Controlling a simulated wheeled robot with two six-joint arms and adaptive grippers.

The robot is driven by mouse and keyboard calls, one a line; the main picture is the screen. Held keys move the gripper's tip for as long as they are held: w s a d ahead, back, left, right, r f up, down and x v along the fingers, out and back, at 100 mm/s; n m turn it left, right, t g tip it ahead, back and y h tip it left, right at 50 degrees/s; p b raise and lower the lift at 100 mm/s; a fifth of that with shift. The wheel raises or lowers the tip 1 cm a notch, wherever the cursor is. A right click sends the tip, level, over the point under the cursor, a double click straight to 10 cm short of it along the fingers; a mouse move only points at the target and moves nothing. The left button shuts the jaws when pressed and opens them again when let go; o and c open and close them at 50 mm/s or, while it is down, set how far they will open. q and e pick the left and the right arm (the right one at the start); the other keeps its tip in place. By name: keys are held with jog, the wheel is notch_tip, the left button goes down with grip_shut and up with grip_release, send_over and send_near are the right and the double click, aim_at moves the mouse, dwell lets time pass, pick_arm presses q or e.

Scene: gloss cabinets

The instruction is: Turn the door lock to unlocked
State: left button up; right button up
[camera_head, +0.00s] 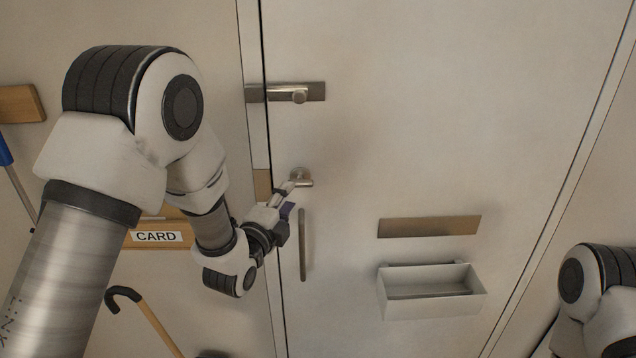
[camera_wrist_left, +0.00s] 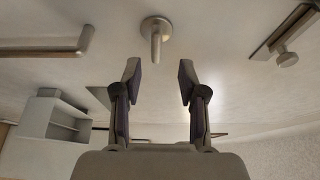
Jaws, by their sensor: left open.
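The door lock (camera_head: 304,176) is a small metal turn piece on a round plate, on the pale door (camera_head: 420,120) near its left edge. In the left wrist view the lock (camera_wrist_left: 156,27) shows its stem pointing down the picture, just beyond the fingertips. My left gripper (camera_head: 287,193) is close to the lock, at its lower left in the head view. In the left wrist view its two fingers (camera_wrist_left: 159,72) are apart with nothing between them. My right gripper is out of view; only part of my right arm shows at lower right.
A sliding bolt (camera_head: 298,94) sits above the lock, and a vertical pull handle (camera_head: 302,245) below it. A metal slot plate (camera_head: 430,227) and an open box (camera_head: 432,292) are on the door to the right. A cane (camera_head: 145,315) and a CARD sign (camera_head: 157,237) are at left.

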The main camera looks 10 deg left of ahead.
aim_at(298, 181)
pick_arm(q)
jog(key=w+p, duration=0.1)
jog(key=w, duration=0.1)
jog(key=w+d+p, duration=0.1)
jog(key=w, duration=0.4)
jog(key=shift+w+d+f+p, duration=0.1)
jog(key=shift+w+d+p, duration=0.2)
jog(key=shift+w+p, duration=0.1)
jog(key=shift+s+a+f, duration=0.1)
jog(key=shift+s+a, duration=0.05)
jog(key=shift+a, duration=0.4)
jog(key=shift+d, duration=0.2)
grip_shut()
